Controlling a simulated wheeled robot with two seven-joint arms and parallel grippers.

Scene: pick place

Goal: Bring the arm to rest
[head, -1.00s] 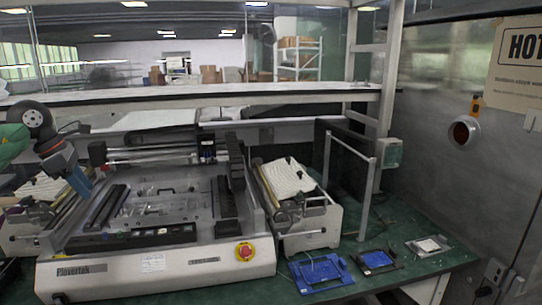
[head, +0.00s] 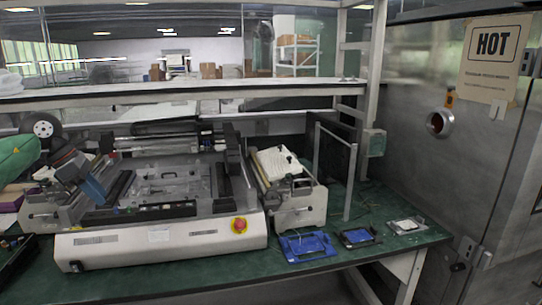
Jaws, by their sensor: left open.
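My left gripper (head: 100,198) has a blue body and hangs at the left of the head view. It points down and to the right over the left side of the large grey printer-like machine (head: 160,242). The jaws are open, and I see nothing held between them. At this size I cannot tell how far the tips are above the machine. My green left arm with its black joint comes in from the left edge. My right gripper is not in view.
A smaller machine (head: 298,206) with white cloth stands right of the large one. A "HOT" cabinet (head: 440,200) bounds the right.

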